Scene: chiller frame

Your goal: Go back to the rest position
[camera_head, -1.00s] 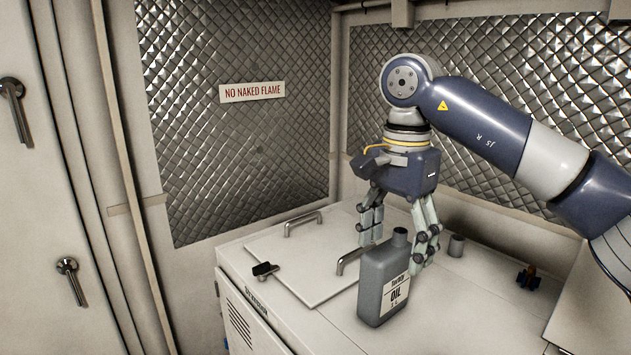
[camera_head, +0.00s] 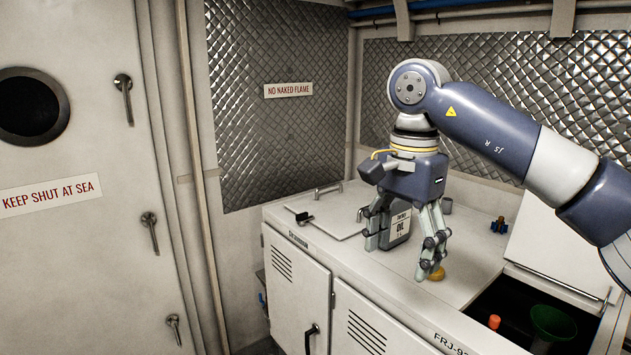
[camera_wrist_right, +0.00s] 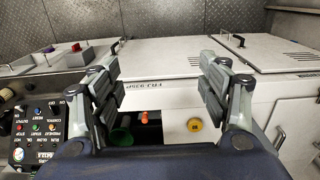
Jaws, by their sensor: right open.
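My right gripper (camera_head: 403,258) is open and empty, hanging with its fingers down over the white cabinet top (camera_head: 350,250). The right wrist view shows its two spread fingers (camera_wrist_right: 160,78) with nothing between them. A grey oil bottle (camera_head: 400,226) stands upright on the cabinet top behind the fingers and is partly hidden by them. A small yellow cap-like piece (camera_head: 437,273) lies by the right fingertips; a yellow piece (camera_wrist_right: 194,125) also shows in the right wrist view. My left gripper is out of view.
An open hatch at the right holds a green funnel (camera_head: 553,323) and an orange piece (camera_head: 494,321). A small grey cup (camera_head: 447,206) and a blue-orange valve (camera_head: 499,226) stand at the back. A closed hatch lid (camera_head: 335,215) has handles. A door (camera_head: 90,250) is left.

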